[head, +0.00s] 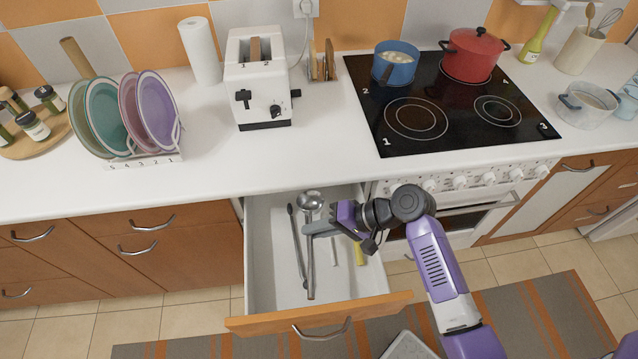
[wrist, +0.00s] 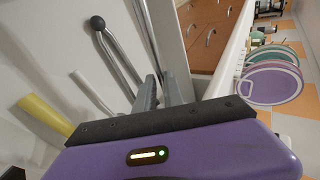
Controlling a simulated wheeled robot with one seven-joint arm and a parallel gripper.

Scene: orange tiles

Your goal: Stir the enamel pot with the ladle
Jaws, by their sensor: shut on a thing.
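The ladle (head: 311,264) lies in the open drawer, its round steel bowl toward the back and its long handle toward the front. My gripper (head: 312,229) is in the drawer, shut on the ladle handle just below the bowl. In the wrist view my gripper's fingers (wrist: 160,92) show close together, with grey rods running up to them. A blue pot (head: 394,70) with pale contents stands open on the back left of the hob. A pale grey pot (head: 585,112) with blue-grey handles stands on the counter to the right. I cannot tell which is the enamel pot.
A dark-ended utensil (head: 297,245) and a yellow-handled tool (head: 360,253) lie beside the ladle in the drawer (head: 262,270). A lidded red pot (head: 470,56) stands on the hob (head: 450,125). A toaster (head: 258,78) and plate rack (head: 150,159) stand left.

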